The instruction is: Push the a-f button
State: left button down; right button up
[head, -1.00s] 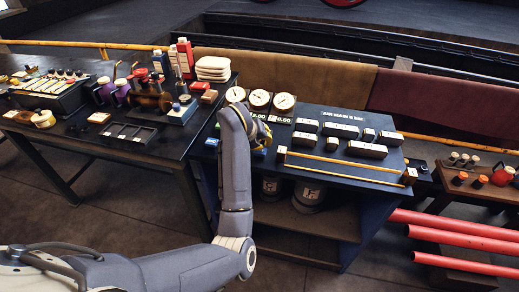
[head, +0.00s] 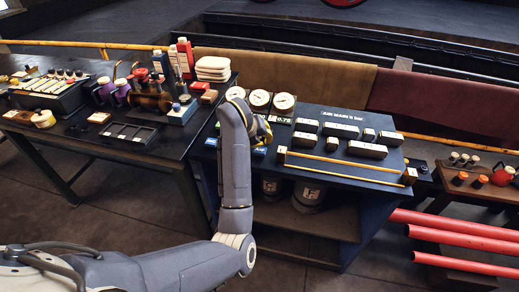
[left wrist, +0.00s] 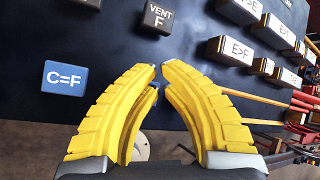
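The dark button panel (head: 318,164) stands at the middle of the head view, with white-labelled blocks on it. No label reading A-F is legible in either view. In the left wrist view I see a blue C=F button (left wrist: 65,78), a dark VENT F button (left wrist: 159,18) and an E>F block (left wrist: 232,50). My left gripper (left wrist: 160,67) has its yellow fingertips together, with nothing between them, over the bare panel below VENT F and right of C=F. In the head view, the left gripper (head: 262,136) is partly hidden by my wrist. My right gripper is out of view.
Three round gauges (head: 260,98) stand behind the panel. Long yellow rods (head: 345,167) lie along its front. The left table (head: 95,140) holds bottles, a tray and small parts. Red pipes (head: 455,229) lie at the right.

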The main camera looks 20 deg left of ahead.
pick_arm(q)
jog(key=shift+r, duration=2.95)
jog(key=shift+a, duration=0.1)
